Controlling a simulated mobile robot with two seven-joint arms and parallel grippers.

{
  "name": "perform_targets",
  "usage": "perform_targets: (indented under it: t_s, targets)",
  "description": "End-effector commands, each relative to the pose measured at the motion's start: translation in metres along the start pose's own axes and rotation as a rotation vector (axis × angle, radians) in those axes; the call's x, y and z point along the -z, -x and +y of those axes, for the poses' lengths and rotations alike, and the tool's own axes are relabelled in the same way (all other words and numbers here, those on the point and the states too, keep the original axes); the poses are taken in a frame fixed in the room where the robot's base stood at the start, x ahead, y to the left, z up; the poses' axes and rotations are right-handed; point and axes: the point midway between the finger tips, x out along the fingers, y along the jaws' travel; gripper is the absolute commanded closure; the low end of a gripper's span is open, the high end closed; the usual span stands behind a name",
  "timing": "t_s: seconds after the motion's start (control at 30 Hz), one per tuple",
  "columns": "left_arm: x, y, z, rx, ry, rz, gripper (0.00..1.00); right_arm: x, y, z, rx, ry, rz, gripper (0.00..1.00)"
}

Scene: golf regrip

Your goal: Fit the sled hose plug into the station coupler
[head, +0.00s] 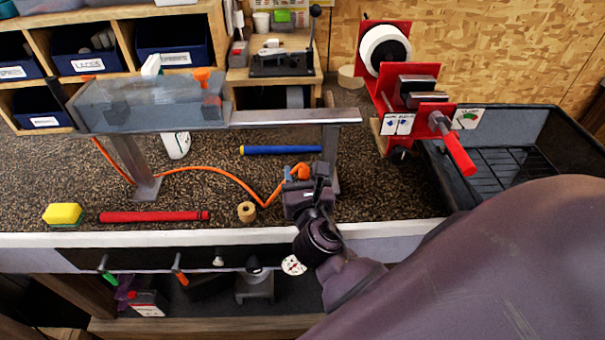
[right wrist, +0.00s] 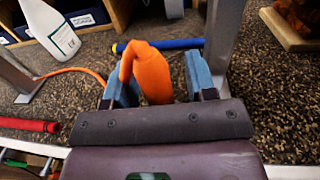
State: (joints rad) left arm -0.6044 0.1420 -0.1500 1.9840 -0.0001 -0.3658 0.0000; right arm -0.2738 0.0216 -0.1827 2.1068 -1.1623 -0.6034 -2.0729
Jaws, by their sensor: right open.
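The orange hose (head: 222,172) runs from the left end of the grey, see-through box-like sled (head: 120,112) across the speckled bench. Its thick orange end, the plug (head: 300,171), lies at my right gripper (head: 309,180). In the right wrist view the orange plug (right wrist: 154,76) stands between the two blue fingers of my right gripper (right wrist: 164,76). The fingers are spread, with a gap on the right side of the plug; on the left they are close, and I cannot tell contact. I cannot pick out the station coupler for certain. My left gripper is not in view.
A red tube (head: 153,216), yellow sponge (head: 63,214), tape roll (head: 246,211) and blue tube (head: 281,150) lie on the bench. A metal rail (head: 290,117) on legs crosses above. A red machine (head: 405,95) and black tray (head: 535,118) stand right.

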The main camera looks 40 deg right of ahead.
Motion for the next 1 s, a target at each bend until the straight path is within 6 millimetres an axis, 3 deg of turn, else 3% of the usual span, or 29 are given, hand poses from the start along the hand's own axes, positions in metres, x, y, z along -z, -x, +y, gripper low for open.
perform_targets:
  t_s: [0.17,0.7,1.0]
  targets:
    - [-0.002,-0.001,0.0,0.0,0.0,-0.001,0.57,0.001,0.01,0.0,0.0,-0.001,0.002,0.49]
    - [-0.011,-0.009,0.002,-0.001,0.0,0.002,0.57,0.002,0.093,0.0,0.0,0.0,0.002,0.49]
    - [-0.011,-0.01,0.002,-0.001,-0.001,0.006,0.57,0.0,0.108,0.0,0.0,-0.001,0.0,0.49]
